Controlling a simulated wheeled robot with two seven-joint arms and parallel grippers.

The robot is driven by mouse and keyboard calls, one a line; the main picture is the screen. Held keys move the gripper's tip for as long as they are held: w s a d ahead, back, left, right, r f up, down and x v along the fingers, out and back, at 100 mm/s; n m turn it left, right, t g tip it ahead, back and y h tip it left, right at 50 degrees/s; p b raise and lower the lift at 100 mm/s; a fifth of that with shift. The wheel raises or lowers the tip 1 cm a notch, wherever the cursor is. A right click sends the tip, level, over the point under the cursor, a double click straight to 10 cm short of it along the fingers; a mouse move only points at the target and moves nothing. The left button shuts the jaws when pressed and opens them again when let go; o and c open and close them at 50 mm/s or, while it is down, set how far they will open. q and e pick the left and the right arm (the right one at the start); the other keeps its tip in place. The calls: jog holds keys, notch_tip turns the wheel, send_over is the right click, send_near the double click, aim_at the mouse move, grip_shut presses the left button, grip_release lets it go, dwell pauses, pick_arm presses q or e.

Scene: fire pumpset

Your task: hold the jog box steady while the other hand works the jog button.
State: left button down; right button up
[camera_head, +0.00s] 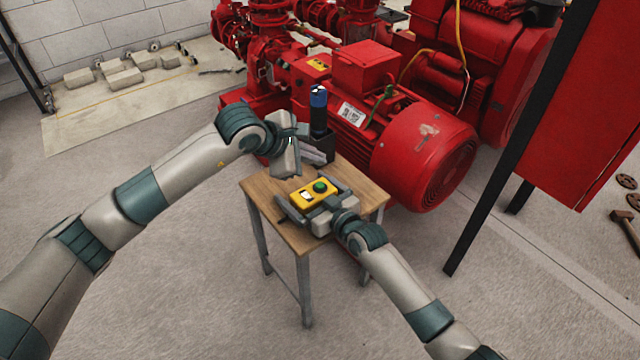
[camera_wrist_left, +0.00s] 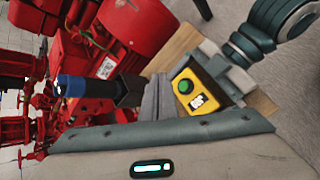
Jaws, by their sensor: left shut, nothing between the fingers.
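The yellow jog box (camera_head: 313,193) with its green jog button (camera_head: 320,186) is over the small wooden table (camera_head: 262,190). My right gripper (camera_head: 306,195) has a finger along each of two opposite sides of the box and appears shut on it; the box and the green button also show in the left wrist view (camera_wrist_left: 200,90). My left gripper (camera_head: 316,157) is shut and empty, behind the box and apart from it. Its closed fingers (camera_wrist_left: 157,98) show in the left wrist view, just left of the box. The button is uncovered.
A dark holder with a blue-and-black torch-like cylinder (camera_head: 319,108) stands at the table's back, close to my left fingers. The red motor (camera_head: 425,150) is right behind the table. A red panel on black posts (camera_head: 590,100) stands at the right. Floor left of the table is clear.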

jog(key=v, duration=1.2)
dwell(0.6)
